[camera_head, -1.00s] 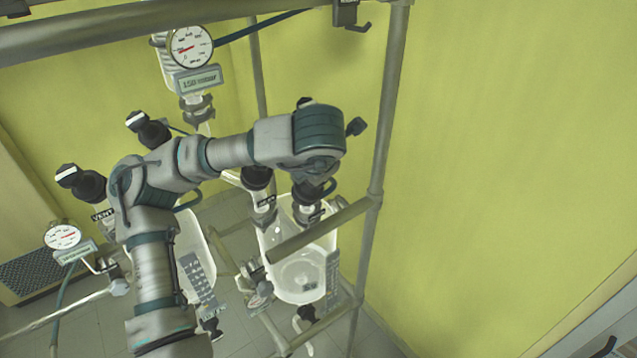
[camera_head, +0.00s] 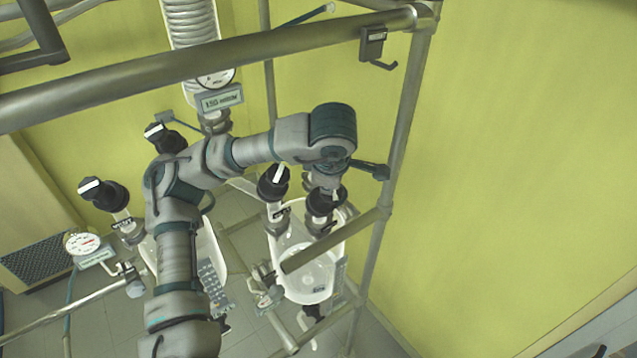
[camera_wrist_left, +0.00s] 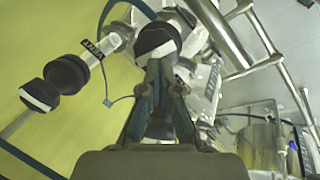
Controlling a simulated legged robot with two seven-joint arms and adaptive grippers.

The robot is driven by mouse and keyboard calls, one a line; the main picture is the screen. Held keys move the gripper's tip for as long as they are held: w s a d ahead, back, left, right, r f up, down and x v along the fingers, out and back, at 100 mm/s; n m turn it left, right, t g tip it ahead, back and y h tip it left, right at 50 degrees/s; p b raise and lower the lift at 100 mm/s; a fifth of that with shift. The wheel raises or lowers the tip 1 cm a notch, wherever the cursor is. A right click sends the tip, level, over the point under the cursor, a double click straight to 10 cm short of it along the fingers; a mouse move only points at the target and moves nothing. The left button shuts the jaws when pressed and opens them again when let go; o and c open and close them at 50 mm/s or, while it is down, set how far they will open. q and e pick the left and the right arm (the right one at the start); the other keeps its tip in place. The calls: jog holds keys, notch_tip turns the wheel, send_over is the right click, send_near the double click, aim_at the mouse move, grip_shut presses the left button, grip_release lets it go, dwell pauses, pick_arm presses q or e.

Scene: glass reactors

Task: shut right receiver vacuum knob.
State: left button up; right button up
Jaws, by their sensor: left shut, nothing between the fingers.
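The right receiver (camera_head: 312,281) is a clear glass vessel inside the metal frame, with two black knobs on its top. One knob (camera_head: 273,183) has a white stripe and stands to the left. The other knob (camera_head: 323,203) sits under my left gripper (camera_head: 329,184) and is partly covered by it. The labels below both knobs are too small to read in the head view. In the left wrist view, my shut, empty left gripper (camera_wrist_left: 160,68) has its fingertips at a black-and-white knob (camera_wrist_left: 154,37); contact cannot be told. Another black knob (camera_wrist_left: 66,75) is on the left. My right gripper is not in view.
A thick frame bar (camera_head: 200,66) crosses above my arm, and an upright post (camera_head: 396,150) stands just right of the gripper. A second vessel with black knobs (camera_head: 103,192) is at left. A round gauge (camera_head: 82,243) is beside it. The yellow wall is behind.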

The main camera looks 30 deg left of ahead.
aim_at(330, 199)
pick_arm(q)
jog(key=o, duration=0.8)
jog(key=f, duration=0.3)
jog(key=shift+s+d+f+g, duration=0.1)
jog(key=shift+d+f+g, duration=0.15)
jog(key=shift+d+g, duration=0.1)
jog(key=shift+c, duration=0.2)
jog(key=o, duration=0.6)
jog(key=w, duration=0.3)
jog(key=shift+w+d+f, duration=0.1)
jog(key=shift+w+f, duration=0.1)
jog(key=shift+f, duration=0.2)
jog(key=shift+w+r, duration=0.1)
jog(key=shift+w, duration=0.3)
jog(key=shift+s+a+r, duration=0.2)
jog(key=shift+s+a, duration=0.05)
jog(key=shift+s, duration=0.3)
jog(key=shift+s+a+r, duration=0.2)
jog(key=shift+s, duration=0.3)
jog(key=shift+a+f, duration=0.1)
jog(key=shift+w, duration=0.15)
jog(key=shift+d+r, duration=0.2)
jog(key=v, duration=1.1)
jog(key=shift+d+r, duration=0.1)
jog(key=shift+r, duration=0.1)
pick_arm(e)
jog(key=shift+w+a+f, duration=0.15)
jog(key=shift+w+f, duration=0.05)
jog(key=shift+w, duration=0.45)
